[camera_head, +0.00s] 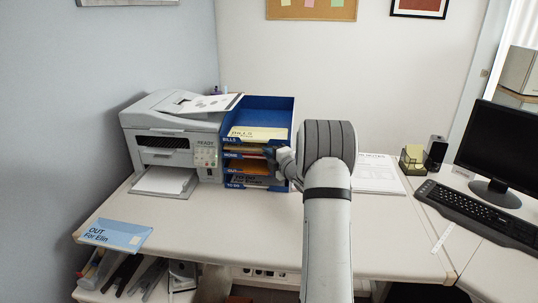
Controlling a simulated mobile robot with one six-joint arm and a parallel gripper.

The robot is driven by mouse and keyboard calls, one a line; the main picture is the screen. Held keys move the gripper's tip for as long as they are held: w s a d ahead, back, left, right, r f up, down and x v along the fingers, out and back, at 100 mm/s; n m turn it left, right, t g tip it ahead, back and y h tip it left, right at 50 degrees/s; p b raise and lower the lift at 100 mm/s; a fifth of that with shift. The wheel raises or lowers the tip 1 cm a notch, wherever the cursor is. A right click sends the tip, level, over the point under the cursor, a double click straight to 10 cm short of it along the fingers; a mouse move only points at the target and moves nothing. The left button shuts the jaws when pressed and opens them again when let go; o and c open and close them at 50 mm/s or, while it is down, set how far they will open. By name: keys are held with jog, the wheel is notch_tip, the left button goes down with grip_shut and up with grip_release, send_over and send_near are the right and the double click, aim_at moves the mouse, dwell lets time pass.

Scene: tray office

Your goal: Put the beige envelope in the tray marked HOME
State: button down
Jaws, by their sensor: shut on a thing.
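A blue stack of trays (284,108) stands on the desk, with labels BILLS, HOME, OUT and TO DO from top to bottom. The HOME tray (232,155) is second from the top. A thin beige edge, which looks like the beige envelope (246,148), shows in the opening just above the HOME label. My gripper (272,154) is at the front right of the stack, at about the height of the HOME opening, shut on the envelope. My wrist and the tray fronts hide much of the hold, and how far in the envelope lies is hard to tell.
A yellow paper (258,134) lies in the BILLS tray, and orange papers lie lower. A printer (172,135) stands close on the left. A blue OUT envelope (114,235) lies at the desk's front left. White papers (377,174) lie to the right. The desk front is mostly clear.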

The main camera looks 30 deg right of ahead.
jog(key=c, duration=1.5)
grip_release()
jog(key=shift+o, duration=0.2)
jog(key=shift+f, duration=0.1)
jog(key=shift+s, duration=0.1)
jog(key=s+d, duration=0.1)
jog(key=s, duration=0.6)
jog(key=shift+s+r, duration=0.2)
jog(key=shift+s, duration=0.1)
